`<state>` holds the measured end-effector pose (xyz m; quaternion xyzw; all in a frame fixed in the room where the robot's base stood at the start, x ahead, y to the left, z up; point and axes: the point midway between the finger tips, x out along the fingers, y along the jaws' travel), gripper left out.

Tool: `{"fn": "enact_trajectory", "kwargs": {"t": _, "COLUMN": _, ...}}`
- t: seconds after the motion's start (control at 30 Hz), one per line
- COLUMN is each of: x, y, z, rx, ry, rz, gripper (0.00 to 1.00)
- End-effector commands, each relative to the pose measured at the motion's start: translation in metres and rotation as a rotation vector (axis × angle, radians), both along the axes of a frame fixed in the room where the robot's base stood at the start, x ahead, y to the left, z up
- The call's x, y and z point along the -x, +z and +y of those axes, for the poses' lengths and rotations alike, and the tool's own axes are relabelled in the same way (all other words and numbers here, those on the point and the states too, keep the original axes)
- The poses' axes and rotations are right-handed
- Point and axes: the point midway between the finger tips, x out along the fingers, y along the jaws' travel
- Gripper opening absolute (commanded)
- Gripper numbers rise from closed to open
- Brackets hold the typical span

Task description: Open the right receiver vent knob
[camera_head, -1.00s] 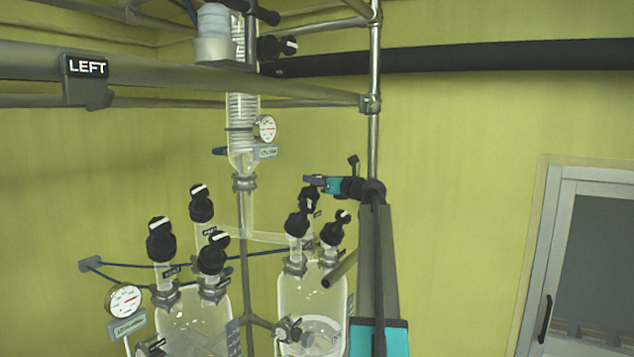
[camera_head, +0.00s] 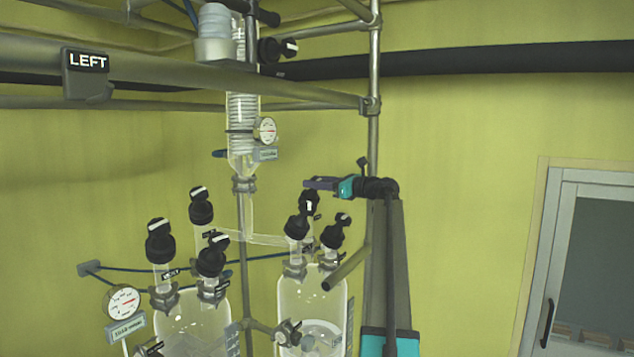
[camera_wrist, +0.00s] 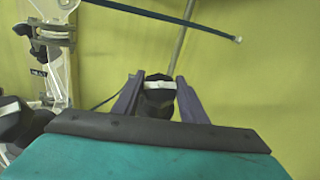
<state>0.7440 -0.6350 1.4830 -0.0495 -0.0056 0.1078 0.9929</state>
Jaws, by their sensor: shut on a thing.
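The right receiver (camera_head: 314,300) is a clear glass vessel with several black knobs on its necks. The rear knob (camera_head: 309,204) carries a white mark and sits just under my gripper (camera_head: 312,184) in the head view. In the wrist view, my gripper (camera_wrist: 159,96) has its two purple fingers on either side of a black knob (camera_wrist: 155,101) with a white bar across its top. The fingers are shut on this knob. Two other black knobs, a front left one (camera_head: 297,226) and a front right one (camera_head: 336,231), stand below it. The label by the held knob is too small to read.
The left receiver (camera_head: 190,318) has several black knobs. A glass column with a gauge (camera_head: 267,130) rises behind. A metal post (camera_head: 374,80) and a black pipe (camera_head: 480,62) are close to my arm. Open wall space and a door (camera_head: 590,260) lie to the right.

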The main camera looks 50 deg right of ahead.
Motion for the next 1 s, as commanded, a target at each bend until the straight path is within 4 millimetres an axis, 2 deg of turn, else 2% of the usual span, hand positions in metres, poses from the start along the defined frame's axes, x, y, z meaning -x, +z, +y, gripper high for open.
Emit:
{"fn": "enact_trajectory", "kwargs": {"t": 0.3, "x": -0.0001, "y": 0.0052, "z": -0.0005, "rx": 0.037, "ry": 0.068, "rz": -0.001, "gripper": 0.16}}
{"fn": "enact_trajectory", "kwargs": {"t": 1.0, "x": 0.0007, "y": 0.0003, "z": 0.0002, "rx": 0.077, "ry": 0.132, "rz": -0.004, "gripper": 0.16}}
